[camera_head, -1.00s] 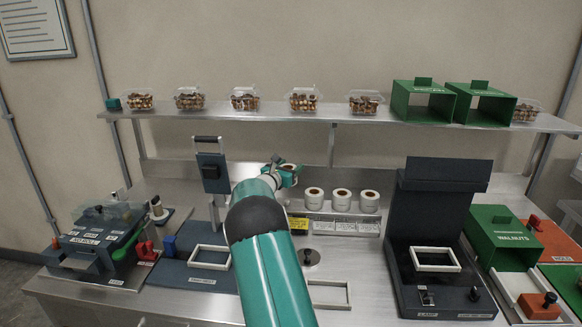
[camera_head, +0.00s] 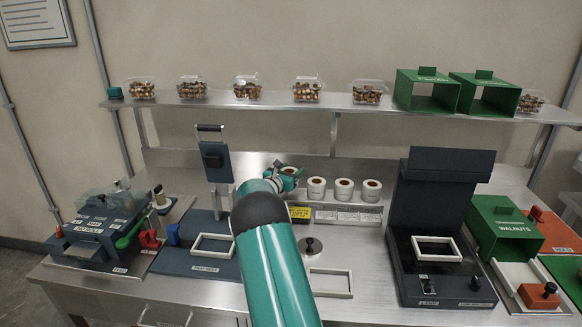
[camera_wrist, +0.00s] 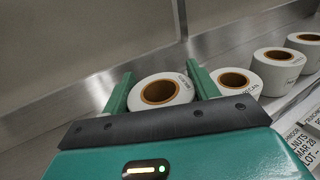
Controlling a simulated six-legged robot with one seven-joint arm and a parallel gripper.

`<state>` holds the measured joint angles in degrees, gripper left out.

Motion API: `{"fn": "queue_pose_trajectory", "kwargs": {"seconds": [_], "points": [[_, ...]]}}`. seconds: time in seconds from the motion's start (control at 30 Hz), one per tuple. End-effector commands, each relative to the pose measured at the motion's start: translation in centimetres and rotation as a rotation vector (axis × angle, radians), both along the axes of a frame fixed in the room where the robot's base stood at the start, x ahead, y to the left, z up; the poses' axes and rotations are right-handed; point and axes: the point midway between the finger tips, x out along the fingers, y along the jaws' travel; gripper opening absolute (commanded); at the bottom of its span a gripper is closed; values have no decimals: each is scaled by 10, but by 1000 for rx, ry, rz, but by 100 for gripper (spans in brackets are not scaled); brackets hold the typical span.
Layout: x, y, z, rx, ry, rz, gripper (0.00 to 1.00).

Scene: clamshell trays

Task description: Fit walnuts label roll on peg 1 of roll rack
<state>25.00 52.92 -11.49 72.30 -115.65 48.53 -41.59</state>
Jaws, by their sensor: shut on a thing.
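My gripper (camera_wrist: 160,95) is shut on a white label roll (camera_wrist: 178,99) with a brown core, seen between its green fingers in the wrist view. In the head view my gripper (camera_head: 285,172) holds this roll (camera_head: 290,170) up, left of and slightly higher than the rack's rolls. Print on the held roll is too small to read. The roll rack (camera_head: 345,216) carries three white rolls in a row: left (camera_head: 316,189), middle (camera_head: 344,191) and right (camera_head: 371,191). The rack's left end, above a yellow tag (camera_head: 299,214), shows no roll; its peg cannot be made out.
A dark upright post (camera_head: 215,163) stands left of my gripper. A dark press (camera_head: 440,235) is at right. A labeller-like machine (camera_head: 103,237) stands at left. A shelf (camera_head: 335,103) with clear nut trays and green boxes runs above. A round knob (camera_head: 310,246) sits before the rack.

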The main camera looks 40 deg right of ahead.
Motion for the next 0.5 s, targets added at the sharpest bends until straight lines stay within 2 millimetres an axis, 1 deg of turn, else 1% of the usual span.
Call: {"fn": "queue_pose_trajectory", "kwargs": {"seconds": [0.2, 0.5], "points": [[0, 0, -14, -1, 2, 0, 35], [0, 0, -29, -1, 1, -1, 35]]}}
